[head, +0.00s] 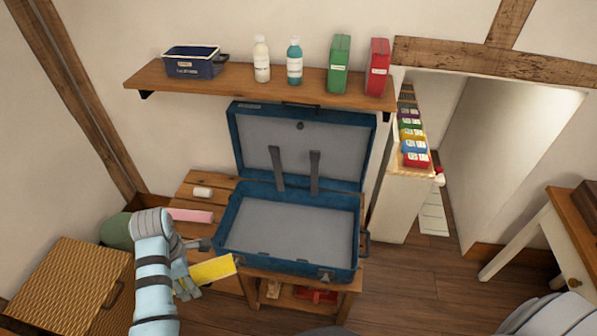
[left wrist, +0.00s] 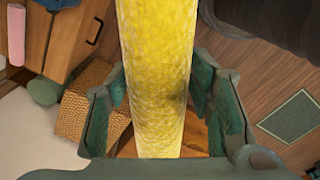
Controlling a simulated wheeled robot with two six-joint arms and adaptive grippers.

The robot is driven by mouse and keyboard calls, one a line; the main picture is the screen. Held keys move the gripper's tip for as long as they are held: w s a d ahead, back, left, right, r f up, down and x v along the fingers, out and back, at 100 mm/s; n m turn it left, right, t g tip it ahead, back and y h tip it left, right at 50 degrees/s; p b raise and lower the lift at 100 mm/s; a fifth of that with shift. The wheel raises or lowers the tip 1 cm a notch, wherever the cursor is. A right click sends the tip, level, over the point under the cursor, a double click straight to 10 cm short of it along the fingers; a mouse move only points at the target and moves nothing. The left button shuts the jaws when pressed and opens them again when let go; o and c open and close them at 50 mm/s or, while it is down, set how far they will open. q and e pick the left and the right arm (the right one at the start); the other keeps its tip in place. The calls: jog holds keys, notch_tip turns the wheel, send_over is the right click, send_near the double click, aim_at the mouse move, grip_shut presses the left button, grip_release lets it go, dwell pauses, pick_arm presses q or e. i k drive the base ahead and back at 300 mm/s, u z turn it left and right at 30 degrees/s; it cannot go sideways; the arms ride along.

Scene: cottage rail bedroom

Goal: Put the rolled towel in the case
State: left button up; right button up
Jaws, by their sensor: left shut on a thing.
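My left gripper (head: 190,280) is shut on a yellow rolled towel (head: 213,269), which sticks out to the right of the fingers. The left wrist view shows the yellow towel (left wrist: 158,70) running lengthwise between the two fingers. The blue case (head: 290,268) stands open on a low wooden stand, its lid leaning back toward the wall. Its grey inside looks empty, with two dark straps hanging from the lid. The towel is outside the case, by its front left corner. My right gripper is out of the picture.
A pink roll (head: 190,215) and a small white roll (head: 203,192) lie on the wooden top left of the case. A shelf (head: 220,80) with bottles and boxes hangs above the lid. A woven basket (head: 75,285) stands at lower left.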

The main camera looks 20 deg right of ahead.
aim_at(291, 233)
jog(key=z, duration=1.15)
jog(key=i, duration=1)
